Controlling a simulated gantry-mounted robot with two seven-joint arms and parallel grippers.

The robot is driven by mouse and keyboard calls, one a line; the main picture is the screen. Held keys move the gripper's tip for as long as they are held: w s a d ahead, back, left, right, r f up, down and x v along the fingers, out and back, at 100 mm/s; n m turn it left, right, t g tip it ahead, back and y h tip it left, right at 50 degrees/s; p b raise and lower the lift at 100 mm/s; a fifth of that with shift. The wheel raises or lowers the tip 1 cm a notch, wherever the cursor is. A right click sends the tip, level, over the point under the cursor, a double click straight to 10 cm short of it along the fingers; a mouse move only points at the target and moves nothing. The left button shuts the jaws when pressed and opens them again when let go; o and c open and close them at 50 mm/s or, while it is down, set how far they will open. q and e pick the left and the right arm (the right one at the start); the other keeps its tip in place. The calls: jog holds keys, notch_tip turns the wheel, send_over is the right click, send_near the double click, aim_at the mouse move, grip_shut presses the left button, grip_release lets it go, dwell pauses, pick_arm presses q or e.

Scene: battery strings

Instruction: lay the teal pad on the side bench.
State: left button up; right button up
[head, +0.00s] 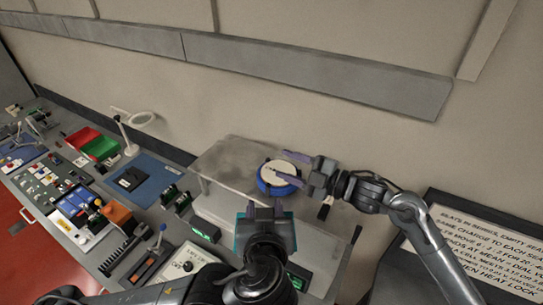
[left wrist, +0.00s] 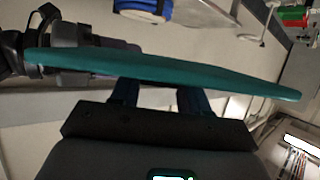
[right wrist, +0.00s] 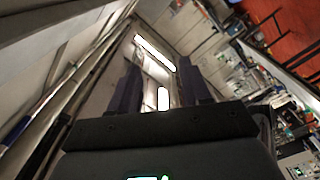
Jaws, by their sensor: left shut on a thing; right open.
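The teal pad (left wrist: 165,70) shows nearly edge-on across the left wrist view, a thin, wide sheet. My left gripper (left wrist: 157,97) is shut on its near edge and holds it in the air. My right gripper (head: 290,167) is open over a round blue-and-white thing (head: 273,188) on that bench. In the right wrist view my right gripper (right wrist: 160,92) has nothing between its fingers.
The grey bench has bare room left of the round thing. A long workbench at left holds red (head: 82,137) and green (head: 101,147) bins, a blue mat (head: 150,170) and a white lamp (head: 129,140). A sign board (head: 490,235) stands at right. The wall is behind.

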jog(key=s+a+r+n+g+h, duration=0.2)
jog(key=s+a+r+n+g, duration=0.1)
jog(key=s+a+g, duration=0.4)
jog(key=s+a+r+n+g+h, duration=0.1)
jog(key=s+a+r+n+g, duration=0.1)
jog(key=s+a+g, duration=0.6)
pick_arm(q)
jog(key=shift+c, duration=0.3)
pick_arm(e)
jog(key=w+d+r+m+t+h, duration=0.45)
jog(key=d+r+m+h, duration=0.25)
jog(key=d+m+h, duration=0.35)
jog(key=shift+h, duration=0.35)
jog(key=shift+s+a+f, duration=0.25)
jog(key=shift+a+f, duration=0.05)
jog(key=shift+f, duration=1.6)
jog(key=shift+s+a+f, duration=0.2)
jog(key=shift+a+f, duration=0.05)
jog(key=shift+f, duration=1.7)
jog(key=shift+s+a+f, duration=0.25)
jog(key=shift+a+f, duration=0.05)
jog(key=shift+f, duration=1.6)
